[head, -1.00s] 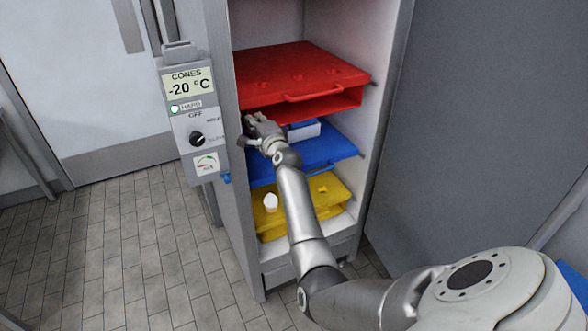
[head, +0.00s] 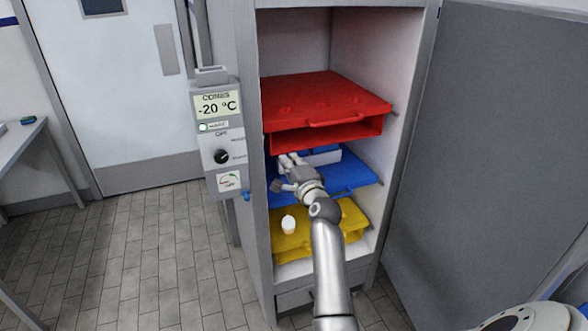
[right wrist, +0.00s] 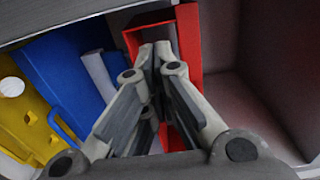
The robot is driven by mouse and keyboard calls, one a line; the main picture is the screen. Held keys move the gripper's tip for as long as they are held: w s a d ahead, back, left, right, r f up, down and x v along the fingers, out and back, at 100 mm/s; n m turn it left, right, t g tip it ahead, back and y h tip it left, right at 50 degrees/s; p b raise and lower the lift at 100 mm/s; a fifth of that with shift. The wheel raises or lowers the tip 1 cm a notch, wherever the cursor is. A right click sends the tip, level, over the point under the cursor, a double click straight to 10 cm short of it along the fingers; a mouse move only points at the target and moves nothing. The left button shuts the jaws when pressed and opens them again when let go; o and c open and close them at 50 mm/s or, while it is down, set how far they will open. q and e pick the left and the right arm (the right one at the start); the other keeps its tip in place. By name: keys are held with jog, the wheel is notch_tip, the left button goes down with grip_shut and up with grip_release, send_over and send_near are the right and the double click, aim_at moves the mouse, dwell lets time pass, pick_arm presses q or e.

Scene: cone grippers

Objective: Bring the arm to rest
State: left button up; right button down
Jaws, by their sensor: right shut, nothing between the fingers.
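My right gripper (head: 286,166) is in front of the open cabinet's middle level, just below the red drawer (head: 320,102) and over the blue drawer (head: 350,177). In the right wrist view its fingers (right wrist: 154,48) come together at the tips with nothing between them. The red drawer stands behind the fingertips there; I cannot tell whether they touch it. My right arm comes up from the bottom of the head view. My left gripper is in neither view.
The cabinet (head: 258,230) has a control box (head: 220,130) on its left and a large open door (head: 480,150) on the right. A white tray (head: 327,157) sits on the blue drawer. Tiled floor at left is clear.

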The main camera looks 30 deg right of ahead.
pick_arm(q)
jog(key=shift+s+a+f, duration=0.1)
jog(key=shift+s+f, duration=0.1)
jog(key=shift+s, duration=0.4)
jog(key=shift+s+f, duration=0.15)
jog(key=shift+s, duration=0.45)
pick_arm(e)
jog(key=v, duration=0.2)
jog(key=shift+s+a+f, duration=0.1)
jog(key=shift+s, duration=0.2)
